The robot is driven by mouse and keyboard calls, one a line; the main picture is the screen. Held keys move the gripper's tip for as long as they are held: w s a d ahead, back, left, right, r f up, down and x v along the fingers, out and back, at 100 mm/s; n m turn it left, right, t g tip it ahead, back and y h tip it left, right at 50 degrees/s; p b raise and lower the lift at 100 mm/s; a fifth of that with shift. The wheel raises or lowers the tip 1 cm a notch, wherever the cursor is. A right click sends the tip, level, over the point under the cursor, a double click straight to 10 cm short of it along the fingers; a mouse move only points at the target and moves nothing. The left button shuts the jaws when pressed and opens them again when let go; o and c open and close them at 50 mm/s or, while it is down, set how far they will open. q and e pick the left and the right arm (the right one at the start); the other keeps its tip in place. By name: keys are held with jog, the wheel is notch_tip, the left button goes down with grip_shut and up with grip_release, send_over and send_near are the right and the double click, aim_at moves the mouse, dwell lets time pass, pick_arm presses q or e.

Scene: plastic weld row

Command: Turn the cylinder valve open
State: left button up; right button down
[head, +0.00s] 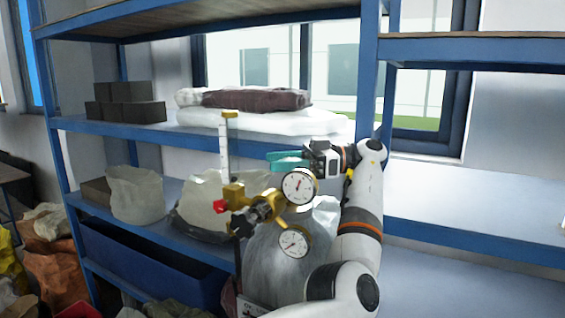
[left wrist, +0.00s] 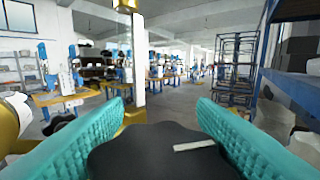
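The grey gas cylinder (head: 270,262) stands upright in front of the shelves in the head view, with a brass valve and regulator (head: 262,207) on top. Two round gauges, upper (head: 299,187) and lower (head: 294,242), face me. My left gripper (head: 284,157) is above and behind the upper gauge, its teal fingers pointing left. In the left wrist view its fingers (left wrist: 160,112) are wide apart, with a black lobed handwheel (left wrist: 150,150) bearing a pale bar between them. I cannot tell whether they touch it. In the head view the handwheel is hidden. My right gripper is out of view.
A white post with a yellow top (head: 228,145) stands just left of the gripper. A black knob (head: 241,224) and red cap (head: 221,207) stick out from the regulator. Blue shelves (head: 210,136) with sacks and dark blocks are behind. An empty shelf (head: 470,205) is at right.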

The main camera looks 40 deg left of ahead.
pick_arm(q)
jog(key=o, duration=0.3)
jog(key=shift+o, duration=0.2)
jog(key=shift+r, duration=0.1)
jog(key=shift+r, duration=0.35)
notch_tip(320, 180, up, 5)
jog(key=shift+r, duration=0.1)
notch_tip(320, 180, up, 4)
jog(key=p, duration=0.3)
